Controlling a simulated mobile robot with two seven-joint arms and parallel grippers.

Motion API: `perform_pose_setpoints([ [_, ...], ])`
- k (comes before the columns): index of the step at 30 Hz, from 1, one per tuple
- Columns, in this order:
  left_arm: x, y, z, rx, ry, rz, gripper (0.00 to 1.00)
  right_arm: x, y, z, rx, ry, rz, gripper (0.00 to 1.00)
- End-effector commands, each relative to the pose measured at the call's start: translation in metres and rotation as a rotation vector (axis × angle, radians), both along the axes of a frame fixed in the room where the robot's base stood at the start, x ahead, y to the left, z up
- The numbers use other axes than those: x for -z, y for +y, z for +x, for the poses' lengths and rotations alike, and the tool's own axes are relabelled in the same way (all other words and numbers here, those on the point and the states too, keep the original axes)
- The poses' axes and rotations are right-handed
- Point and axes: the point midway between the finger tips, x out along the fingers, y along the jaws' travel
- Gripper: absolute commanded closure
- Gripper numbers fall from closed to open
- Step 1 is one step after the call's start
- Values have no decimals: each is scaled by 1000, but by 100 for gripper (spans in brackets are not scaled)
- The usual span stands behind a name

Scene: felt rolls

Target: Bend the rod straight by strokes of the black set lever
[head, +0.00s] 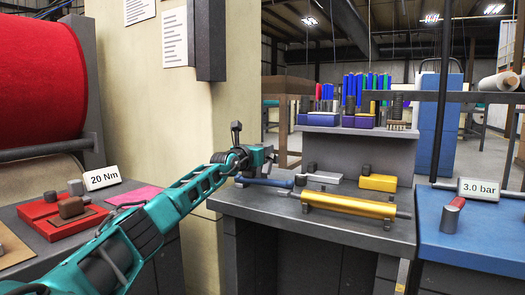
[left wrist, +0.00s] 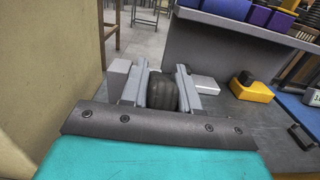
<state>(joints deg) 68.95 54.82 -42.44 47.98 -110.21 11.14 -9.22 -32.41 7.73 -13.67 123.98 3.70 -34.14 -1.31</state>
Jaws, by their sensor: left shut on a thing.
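My left gripper (head: 264,160) is over the left back part of the grey bench. In the left wrist view its two grey fingers are closed on a dark rounded knob (left wrist: 162,92), which looks like the black set lever's grip. The lever's lower part is hidden. A yellow cylinder (head: 348,204) with thin grey ends lies across the front of the bench, apart from the gripper. I cannot tell whether the rod is this piece, or how bent it is. My right gripper is not in view.
A blue-grey bar (head: 268,183) lies just below the gripper. A yellow block (head: 378,183) and a pale plate (head: 326,178) lie on the grey bench (head: 300,227). A beige wall (head: 165,110) stands close on the left. A blue bench (head: 470,235) is at right.

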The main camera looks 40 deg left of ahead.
Motion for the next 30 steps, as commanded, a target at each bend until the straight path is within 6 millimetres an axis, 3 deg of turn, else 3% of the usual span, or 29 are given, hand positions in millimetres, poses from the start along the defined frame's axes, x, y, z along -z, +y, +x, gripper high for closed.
perform_pose_setpoints([
  [5, -1, 1, 0, -1, -3, 1, 100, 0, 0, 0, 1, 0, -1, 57],
  [6, -2, 1, 0, -1, -3, 1, 69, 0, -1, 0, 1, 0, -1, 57],
  [12, -1, 1, 0, -1, -2, 0, 50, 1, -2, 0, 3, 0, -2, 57],
  [23, 0, 0, -2, -1, 2, 0, 49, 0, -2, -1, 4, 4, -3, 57],
  [30, 1, -3, -15, 0, 6, 0, 49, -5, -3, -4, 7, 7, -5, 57],
])
